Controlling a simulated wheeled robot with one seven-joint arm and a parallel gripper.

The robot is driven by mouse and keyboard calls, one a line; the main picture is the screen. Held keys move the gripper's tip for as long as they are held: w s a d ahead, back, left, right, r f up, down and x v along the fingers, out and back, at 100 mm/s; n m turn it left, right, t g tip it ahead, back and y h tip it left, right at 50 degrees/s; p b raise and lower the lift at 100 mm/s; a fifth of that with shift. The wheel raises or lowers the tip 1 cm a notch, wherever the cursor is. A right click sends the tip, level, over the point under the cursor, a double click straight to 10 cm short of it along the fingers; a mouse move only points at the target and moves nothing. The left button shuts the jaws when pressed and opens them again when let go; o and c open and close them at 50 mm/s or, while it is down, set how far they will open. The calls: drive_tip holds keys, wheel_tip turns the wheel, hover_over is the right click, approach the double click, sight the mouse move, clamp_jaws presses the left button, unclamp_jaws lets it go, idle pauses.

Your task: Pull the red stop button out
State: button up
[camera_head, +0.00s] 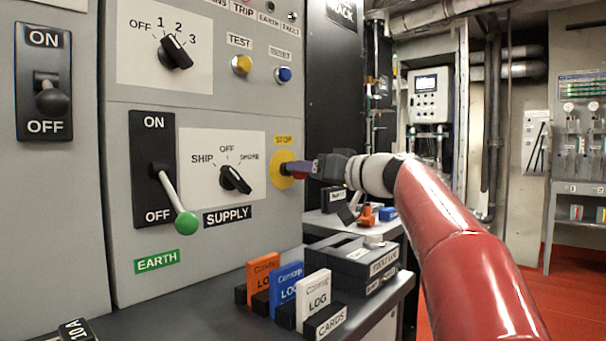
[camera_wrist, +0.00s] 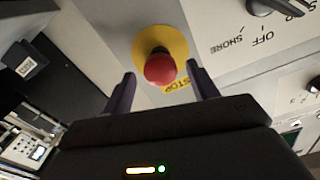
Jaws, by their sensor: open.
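The red stop button (camera_wrist: 160,68) is a round mushroom head on a yellow disc, with a yellow STOP label below it in the wrist view. In the head view, the yellow disc (camera_head: 276,171) shows on the grey panel, under the STOP label, and the button's head is mostly hidden by my gripper. My gripper (camera_head: 298,169) reaches the button from the right. In the wrist view, my gripper (camera_wrist: 161,82) is open, with one dark finger on each side of the red head. Gaps show between the fingers and the head; contact is not visible.
Left of the button is the SUPPLY rotary switch (camera_head: 235,180), then a lever with a green knob (camera_head: 186,222). Yellow TEST (camera_head: 241,65) and blue RESET (camera_head: 283,74) buttons sit above. Below, a dark shelf holds orange, blue and white log cards (camera_head: 314,294).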

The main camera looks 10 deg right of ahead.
drive_tip(key=b+v, duration=0.1)
drive_tip(key=v, duration=0.4)
drive_tip(key=shift+s+d, duration=0.2)
drive_tip(key=shift+s, duration=0.1)
